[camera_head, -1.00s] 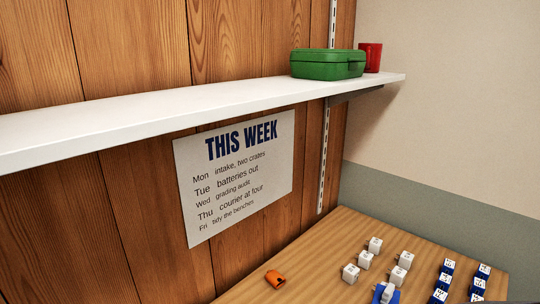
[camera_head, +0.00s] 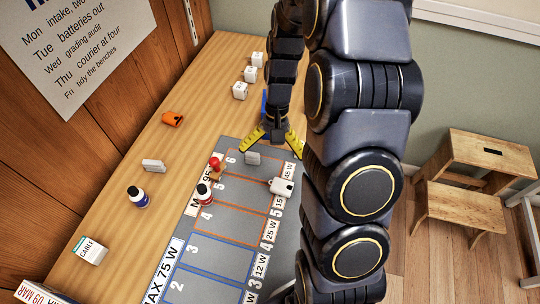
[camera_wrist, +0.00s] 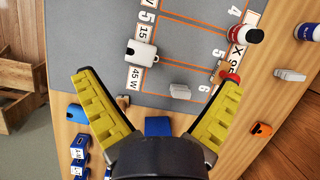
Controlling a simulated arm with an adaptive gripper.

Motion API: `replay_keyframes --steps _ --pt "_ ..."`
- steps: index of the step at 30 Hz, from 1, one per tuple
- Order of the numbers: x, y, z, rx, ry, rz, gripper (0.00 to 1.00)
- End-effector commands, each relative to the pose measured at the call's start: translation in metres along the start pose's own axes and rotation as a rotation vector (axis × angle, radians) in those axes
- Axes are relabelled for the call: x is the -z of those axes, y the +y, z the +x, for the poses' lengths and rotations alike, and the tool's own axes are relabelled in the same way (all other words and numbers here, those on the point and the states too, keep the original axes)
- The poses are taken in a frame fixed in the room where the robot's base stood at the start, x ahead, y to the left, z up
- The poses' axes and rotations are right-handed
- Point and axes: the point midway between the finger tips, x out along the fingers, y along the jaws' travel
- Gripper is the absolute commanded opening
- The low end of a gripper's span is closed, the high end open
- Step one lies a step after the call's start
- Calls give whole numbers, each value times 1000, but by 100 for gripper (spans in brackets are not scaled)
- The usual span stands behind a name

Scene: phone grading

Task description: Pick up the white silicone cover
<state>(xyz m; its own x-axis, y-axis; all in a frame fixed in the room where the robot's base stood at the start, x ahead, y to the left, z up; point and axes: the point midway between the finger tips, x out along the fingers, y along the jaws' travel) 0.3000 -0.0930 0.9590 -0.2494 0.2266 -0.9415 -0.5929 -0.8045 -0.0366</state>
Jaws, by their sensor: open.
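My gripper (camera_head: 272,142) has its two yellow fingers spread wide, with nothing between them. It is at the far end of the grey mat (camera_head: 262,216); it also shows in the wrist view (camera_wrist: 157,80). A white rounded block with dark marks (camera_head: 283,187) lies at the mat's right edge and shows in the wrist view (camera_wrist: 140,53). A small pale grey-white piece (camera_head: 252,158) lies in the row marked 6, just before the fingertips, also in the wrist view (camera_wrist: 180,91). Another white piece (camera_head: 153,166) stands on the wood left of the mat. I cannot tell which is the silicone cover.
A blue bottle (camera_head: 138,197), an orange object (camera_head: 172,119) and a cable box (camera_head: 90,249) are on the wood. White cubes (camera_head: 240,91) stand at the far end.

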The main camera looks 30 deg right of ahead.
Motion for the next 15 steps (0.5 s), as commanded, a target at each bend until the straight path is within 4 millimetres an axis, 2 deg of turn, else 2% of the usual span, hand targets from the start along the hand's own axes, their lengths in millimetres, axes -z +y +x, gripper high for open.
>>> replay_keyframes --steps 1,3,6,10,15 --pt "14 7 15 9 -19 48 95" --pt "31 15 30 20 -30 101 95" --pt "47 25 48 32 -43 160 95" --pt "58 33 61 40 -49 203 95" --pt "60 34 76 42 -49 213 95"
